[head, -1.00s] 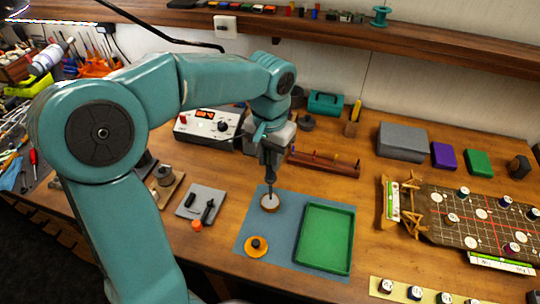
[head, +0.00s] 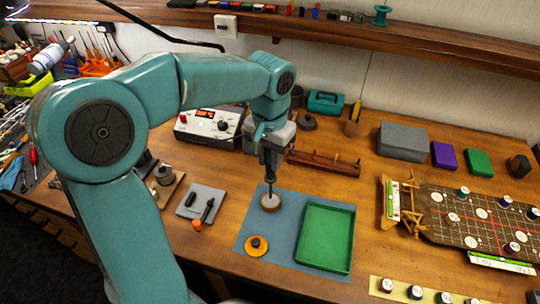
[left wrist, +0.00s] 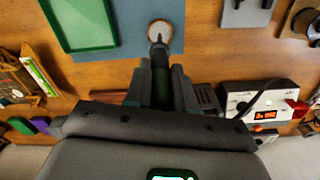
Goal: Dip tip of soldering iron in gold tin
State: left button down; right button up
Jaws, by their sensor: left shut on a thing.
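My left gripper (head: 271,152) is shut on the dark soldering iron (head: 269,178), which points down, nearly upright. A small round tin (head: 269,207) with a pale inside and gold-brown side stands open on the blue-grey mat (head: 290,199). The iron's tip meets the tin's pale top in the head view; whether it touches the contents I cannot tell. In the left wrist view, the gripper's fingers (left wrist: 160,80) hold the iron (left wrist: 158,55), whose end overlaps the near edge of the tin (left wrist: 160,29). My right gripper is not in view.
An orange-gold lid-like disc (head: 256,246) and a green tray (head: 325,237) lie on the mat close to the tin. A soldering station (head: 208,125) and a brown rack (head: 324,163) stand behind. A grey pad (head: 201,202) with small parts lies to the left.

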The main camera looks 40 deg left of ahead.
pick_arm(q)
jog(key=shift+f+b, duration=0.45)
jog(key=shift+f, duration=0.2)
dwell(0.8)
dwell(4.5)
jog(key=shift+r+p, duration=0.15)
jog(key=shift+p, duration=0.15)
notch_tip(320, 180, up, 6)
jog(key=p, duration=0.5)
jog(key=shift+w, duration=0.1)
dwell(0.4)
